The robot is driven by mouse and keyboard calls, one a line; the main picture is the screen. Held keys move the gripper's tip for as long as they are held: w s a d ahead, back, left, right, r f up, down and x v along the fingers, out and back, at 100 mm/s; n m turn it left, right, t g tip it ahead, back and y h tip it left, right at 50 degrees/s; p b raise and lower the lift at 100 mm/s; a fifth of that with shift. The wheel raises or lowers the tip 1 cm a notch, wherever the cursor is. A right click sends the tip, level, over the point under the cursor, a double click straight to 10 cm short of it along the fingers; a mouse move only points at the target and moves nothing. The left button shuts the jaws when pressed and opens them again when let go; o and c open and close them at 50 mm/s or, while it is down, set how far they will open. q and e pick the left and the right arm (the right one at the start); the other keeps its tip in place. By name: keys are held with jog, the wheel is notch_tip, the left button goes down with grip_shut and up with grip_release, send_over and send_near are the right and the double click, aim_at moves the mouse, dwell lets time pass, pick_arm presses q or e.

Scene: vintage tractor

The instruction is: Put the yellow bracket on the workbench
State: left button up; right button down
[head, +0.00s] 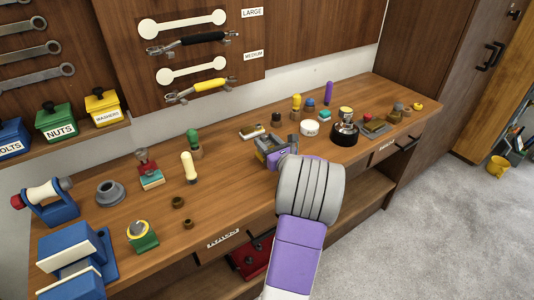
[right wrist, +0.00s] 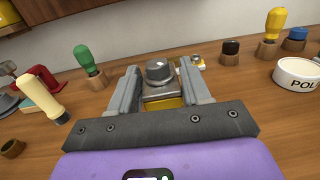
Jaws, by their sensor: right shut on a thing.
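My right gripper (head: 272,148) is low over the back middle part of the workbench (head: 225,195). In the right wrist view its two grey fingers (right wrist: 159,68) are closed on the sides of a small piece with a yellow lower part, which I take to be the yellow bracket (right wrist: 165,102). A grey plate and a round dark grey knob are on top of it. The fingers and palm hide much of it, and I cannot tell whether it touches the bench. My left gripper is not in view.
A white and yellow piece (head: 252,131) lies just behind the gripper. A white round tin (head: 310,128) and several wooden-based tools stand to the right. A green-handled tool (head: 193,138) and a cream-handled tool (head: 189,166) stand to the left. Bare wood lies front left of the gripper.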

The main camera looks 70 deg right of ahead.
notch_tip(320, 180, down, 3)
jog(key=shift+f+b, duration=0.15)
jog(key=shift+b, duration=0.35)
jog(key=c, duration=0.5)
grip_release()
